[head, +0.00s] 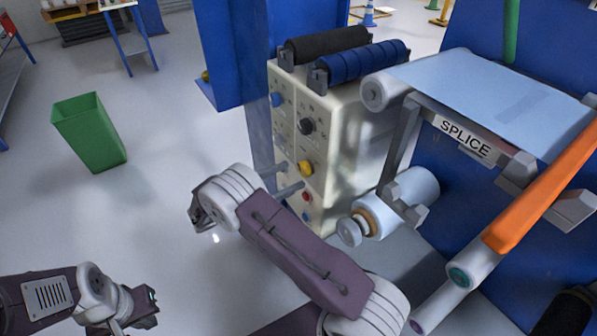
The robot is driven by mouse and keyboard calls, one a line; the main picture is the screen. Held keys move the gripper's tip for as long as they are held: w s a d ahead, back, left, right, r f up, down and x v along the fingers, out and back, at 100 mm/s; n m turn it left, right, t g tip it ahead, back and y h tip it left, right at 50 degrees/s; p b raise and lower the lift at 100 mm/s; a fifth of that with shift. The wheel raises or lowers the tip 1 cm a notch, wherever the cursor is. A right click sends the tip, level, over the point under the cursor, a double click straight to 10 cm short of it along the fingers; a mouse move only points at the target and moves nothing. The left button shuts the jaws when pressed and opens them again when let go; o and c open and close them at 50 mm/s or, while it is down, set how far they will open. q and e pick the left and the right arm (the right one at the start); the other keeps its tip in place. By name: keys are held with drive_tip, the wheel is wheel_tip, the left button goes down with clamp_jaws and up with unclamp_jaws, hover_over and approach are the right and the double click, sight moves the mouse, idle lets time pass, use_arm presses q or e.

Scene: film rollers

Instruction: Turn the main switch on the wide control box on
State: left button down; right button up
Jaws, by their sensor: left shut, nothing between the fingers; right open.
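The beige control box (345,140) stands right of centre under two rollers. Its front panel carries a blue knob (277,99), a black knob (306,126), a yellow knob (305,168) and a red button (307,195). Two grey rods stick out low on the panel. I cannot tell which control is the main switch or how it is set; my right arm hides the lower left of the panel. My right gripper (196,216) is open, left of the box and apart from it. My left gripper (148,297) is shut and empty at the lower left, far from the box.
A black roller (325,44) and a blue roller (362,62) lie atop the box. A green bin (90,132) stands on open grey floor at left.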

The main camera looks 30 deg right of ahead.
sight(300, 171)
drive_tip(key=d, duration=0.4)
drive_tip(key=shift+w, duration=0.15)
drive_tip(key=c, duration=1.4)
drive_tip(key=shift+o, duration=0.2)
